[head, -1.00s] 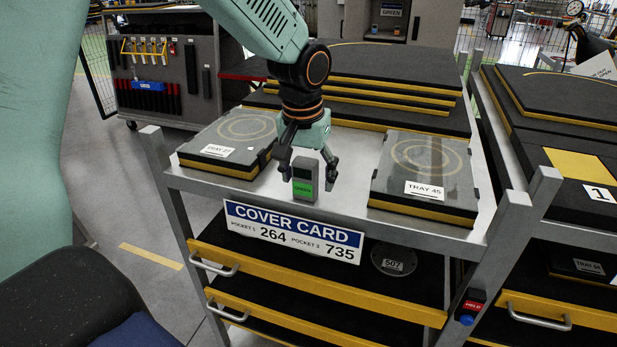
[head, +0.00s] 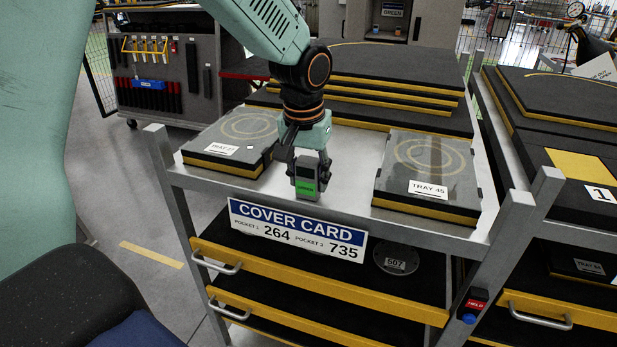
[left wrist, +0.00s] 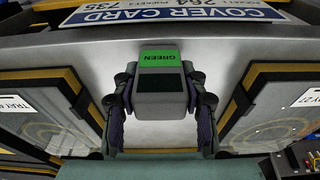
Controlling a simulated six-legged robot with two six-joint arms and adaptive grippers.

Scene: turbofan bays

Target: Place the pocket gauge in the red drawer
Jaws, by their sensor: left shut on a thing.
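The pocket gauge (head: 306,179) is a small dark grey block with a green label reading GREEN. It stands upright at the front of the cart's metal top, between two trays. My left gripper (head: 308,172) is shut on it, with a finger on each side. In the left wrist view the gauge (left wrist: 160,85) sits between the two fingers of the gripper (left wrist: 160,105). I cannot tell whether its base still touches the cart top. No red drawer can be made out; the drawers below have yellow fronts (head: 310,280). My right gripper is not in view.
Tray 27 (head: 225,150) lies left of the gauge and tray 45 (head: 428,188) right of it. A COVER CARD sign (head: 297,230) hangs on the front edge. A disc marked 507 (head: 396,259) lies below. Stacked dark panels (head: 390,100) fill the back.

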